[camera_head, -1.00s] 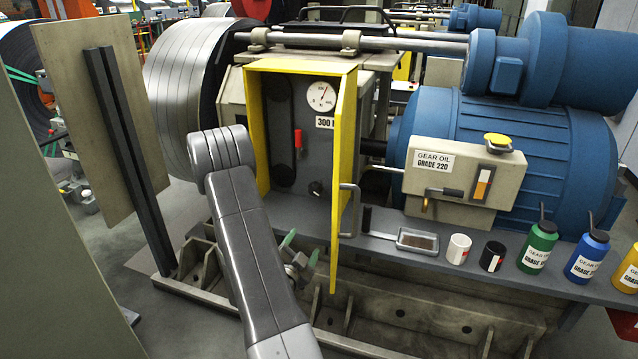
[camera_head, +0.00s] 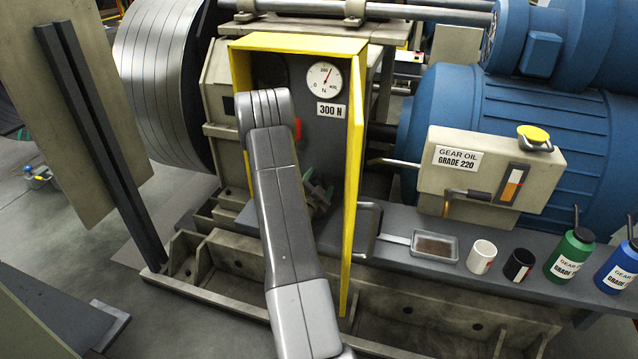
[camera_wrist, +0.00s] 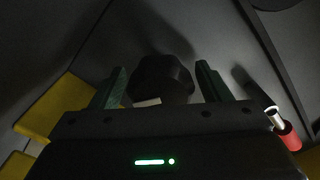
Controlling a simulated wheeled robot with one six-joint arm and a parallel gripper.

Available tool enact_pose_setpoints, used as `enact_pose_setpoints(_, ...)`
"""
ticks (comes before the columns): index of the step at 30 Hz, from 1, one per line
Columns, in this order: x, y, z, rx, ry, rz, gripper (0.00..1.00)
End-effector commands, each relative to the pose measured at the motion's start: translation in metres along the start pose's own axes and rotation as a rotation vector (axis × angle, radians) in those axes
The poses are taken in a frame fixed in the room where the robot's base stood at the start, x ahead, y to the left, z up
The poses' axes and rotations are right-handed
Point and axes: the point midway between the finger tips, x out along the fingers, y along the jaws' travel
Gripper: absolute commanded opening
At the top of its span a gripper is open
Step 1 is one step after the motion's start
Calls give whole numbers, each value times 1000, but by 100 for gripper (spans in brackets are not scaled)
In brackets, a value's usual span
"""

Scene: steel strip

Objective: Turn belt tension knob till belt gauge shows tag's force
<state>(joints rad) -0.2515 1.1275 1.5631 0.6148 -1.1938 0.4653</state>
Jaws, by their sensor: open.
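The round white belt gauge (camera_head: 325,78) is inside the open yellow cabinet, its needle pointing up and slightly right; its small numbers are hard to read. The tag (camera_head: 331,110) below it reads 300 N. My gripper (camera_head: 317,187) is at the lower part of the cabinet, partly behind my arm. In the wrist view, the dark tension knob (camera_wrist: 162,76) lies between the two green fingers of my open gripper (camera_wrist: 161,68), with a gap visible on both sides. In the head view the knob is not clearly visible.
The yellow cabinet door (camera_head: 353,190) stands open just right of my gripper. A red-ended lever (camera_wrist: 290,137) is right of the fingers in the wrist view. A tray (camera_head: 435,246), a white cup (camera_head: 482,256) and a black cup (camera_head: 518,264) stand on the shelf.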

Motion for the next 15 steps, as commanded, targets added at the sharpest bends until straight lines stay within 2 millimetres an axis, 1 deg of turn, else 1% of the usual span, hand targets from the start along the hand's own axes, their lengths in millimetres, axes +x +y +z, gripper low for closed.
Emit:
enact_pose_setpoints(6,0,0,0,0,0,0,70)
enact_pose_setpoints(7,0,0,0,0,0,0,68)
enact_pose_setpoints(13,0,0,0,0,0,0,29)
enact_pose_setpoints(14,0,0,0,0,0,0,26)
enact_pose_setpoints(15,0,0,0,0,0,0,26)
